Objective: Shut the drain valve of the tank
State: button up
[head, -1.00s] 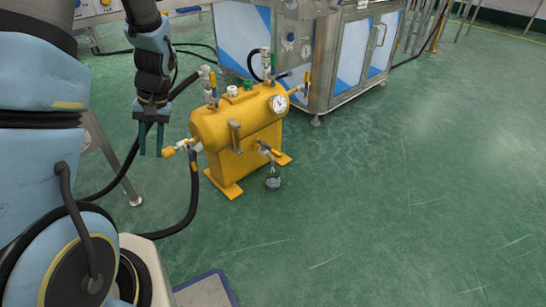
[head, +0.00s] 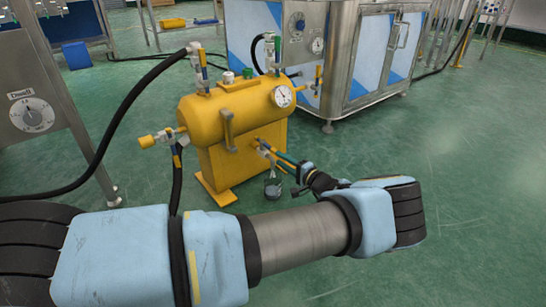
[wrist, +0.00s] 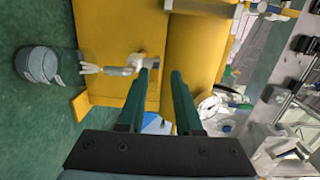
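The yellow tank (head: 225,120) stands on the green floor in front of me. Its drain valve (head: 264,147) is low on its front, above a small glass jar (head: 273,188). In the wrist view the valve (wrist: 131,65) is a pale fitting with a spout toward the jar (wrist: 40,65). My gripper (head: 279,157) reaches in from the right, its green fingers pointing at the valve. In the wrist view my gripper (wrist: 162,74) is open. The left fingertip overlaps the valve's end; I cannot tell whether they touch. The handle's position is partly hidden by the fingers.
A pressure gauge (head: 283,96) and upper valves sit on the tank's top and right end. A side valve (head: 160,137) with a black hose is on its left. A steel cabinet (head: 345,60) stands behind. Floor to the right is clear.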

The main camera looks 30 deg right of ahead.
aim_at(272, 149)
jog(key=shift+m+t+h, duration=0.3)
jog(key=shift+m+h, duration=0.1)
jog(key=shift+h, duration=0.2)
jog(key=w+b, duration=0.1)
jog(key=w, duration=0.1)
jog(key=w+b, duration=0.1)
jog(key=w, duration=0.2)
jog(key=w+f+b, duration=0.1)
jog(key=w+b, duration=0.1)
jog(key=w, duration=0.1)
jog(key=shift+w+d+f, duration=0.1)
jog(key=shift+w+d, duration=0.1)
jog(key=shift+d, duration=0.05)
jog(key=shift+w+a, duration=0.1)
jog(key=shift+w, duration=0.3)
grip_shut()
dwell(0.5)
